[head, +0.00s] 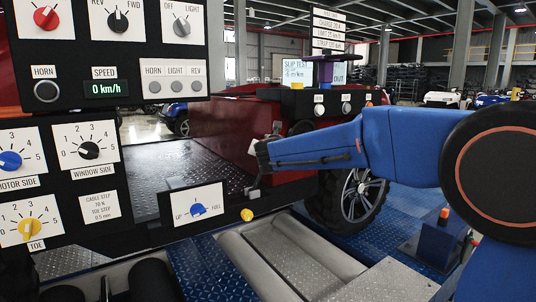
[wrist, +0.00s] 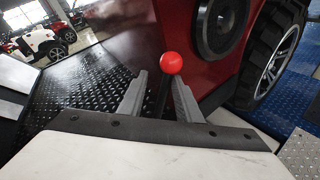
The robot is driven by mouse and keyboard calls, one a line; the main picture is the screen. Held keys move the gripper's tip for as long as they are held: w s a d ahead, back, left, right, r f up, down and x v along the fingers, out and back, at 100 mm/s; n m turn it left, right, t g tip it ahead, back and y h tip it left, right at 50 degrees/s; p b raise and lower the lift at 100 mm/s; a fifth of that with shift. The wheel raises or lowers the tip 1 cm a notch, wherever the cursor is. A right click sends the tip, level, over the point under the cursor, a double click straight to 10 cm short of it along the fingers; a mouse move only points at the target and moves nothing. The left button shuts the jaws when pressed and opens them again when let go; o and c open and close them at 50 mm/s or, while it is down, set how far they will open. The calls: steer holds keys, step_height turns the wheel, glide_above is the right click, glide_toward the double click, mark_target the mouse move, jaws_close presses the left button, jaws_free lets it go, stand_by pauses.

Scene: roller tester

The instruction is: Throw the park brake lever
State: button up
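The park brake lever shows in the wrist view as a red ball knob (wrist: 171,63) on a dark shaft (wrist: 162,97). The shaft stands between the two grey fingers of my gripper (wrist: 158,77), and the knob is at about the level of the fingertips. The fingers are apart, with a gap visible beside the shaft; whether either touches it is hard to tell. In the head view my gripper (head: 262,160) is in front of the red vehicle's side (head: 225,130). The lever cannot be made out there; the gripper hides that area.
A control panel with knobs (head: 88,150) and a speed display (head: 106,88) fills the left of the head view. A small panel with a blue knob (head: 198,209) stands below my gripper. The vehicle's wheel (head: 358,195) is near the grey rollers (head: 290,255).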

steer(key=v, duration=1.5)
steer(key=shift+s+d, duration=0.1)
steer(key=shift+s, duration=0.05)
steer(key=s+d+f+m+g+h, duration=0.1)
steer(key=s+d+f+m+g, duration=0.1)
steer(key=s+d+f+m, duration=0.5)
steer(key=s+d+f+m+g+h, duration=0.15)
steer(key=s+d+m, duration=0.3)
steer(key=d, duration=0.65)
steer(key=s+d+f+m+g+h, duration=0.25)
steer(key=s+d+m, duration=0.3)
steer(key=d, duration=0.35)
steer(key=s+d+f+m+g+y, duration=0.1)
steer(key=s+f+m+g+y, duration=0.1)
steer(key=s+f+m, duration=0.5)
steer(key=s+f+m+g+y, duration=0.2)
steer(key=s+f+m, duration=0.6)
steer(key=s, duration=0.6)
steer(key=shift+s+d+f, duration=0.2)
steer(key=shift+s+d, duration=0.2)
